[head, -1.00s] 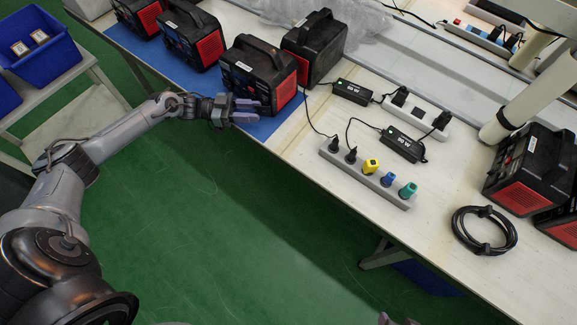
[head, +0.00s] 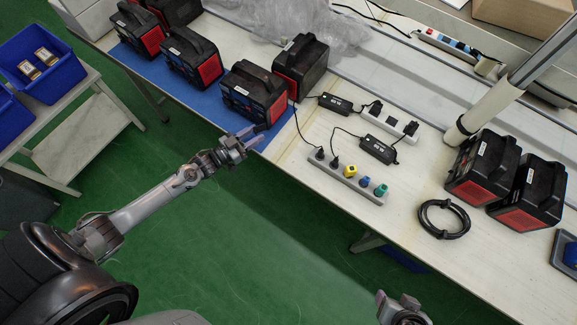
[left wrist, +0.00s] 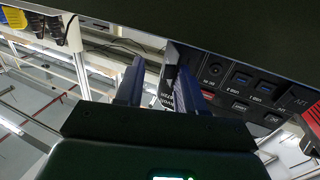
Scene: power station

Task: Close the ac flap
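A black power station (head: 256,92) with red side grilles stands at the front edge of the blue mat. Its front panel (left wrist: 245,85) with labelled ports and buttons shows close up in the left wrist view. I cannot clearly make out the AC flap; a wide dark surface across the top of the wrist view may belong to it or to the casing. My left gripper (head: 247,138) is just in front of the power station, near its lower front. In the wrist view its two fingers (left wrist: 160,85) stand apart with nothing between them. Part of my right gripper (head: 398,308) shows at the bottom edge; its fingers are unclear.
More power stations stand on the blue mat (head: 150,62) and at the right of the table. A power strip (head: 345,180) with plugs, black adapters and a coiled cable (head: 443,219) lie on the table. A blue bin (head: 42,65) stands at left. Green floor is clear in front.

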